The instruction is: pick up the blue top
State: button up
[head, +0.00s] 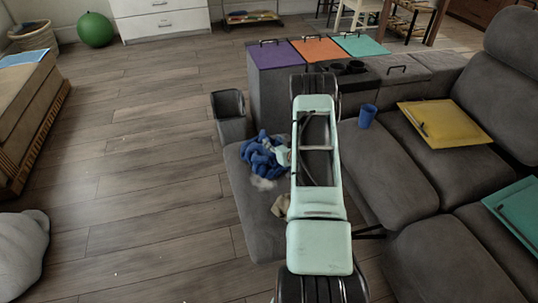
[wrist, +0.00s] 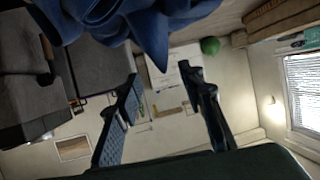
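The blue top (head: 262,158) lies in a crumpled heap on the grey seat at the centre of the head view, just left of my pale green arm. In the wrist view, blue cloth (wrist: 145,25) fills the top edge, close to the camera. My gripper (wrist: 159,73) shows in the wrist view with its two dark fingers spread wide. No cloth is between the fingers; the blue cloth is above them in the picture. In the head view my arm hides the gripper and perhaps part of the cloth's right side.
Pale and beige cloths (head: 281,205) lie beside the blue top. A blue cup (head: 367,116) and yellow folder (head: 444,122) are on the sofa to the right. The wooden floor at left is open.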

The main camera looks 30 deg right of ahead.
aim_at(270, 141)
jog(key=shift+w+a+f+b, duration=0.1)
jog(key=shift+w+f+b, duration=0.2)
jog(key=shift+w+f, duration=0.75)
jog(key=shift+w, duration=0.65)
jog(key=shift+c, duration=0.4)
grip_shut()
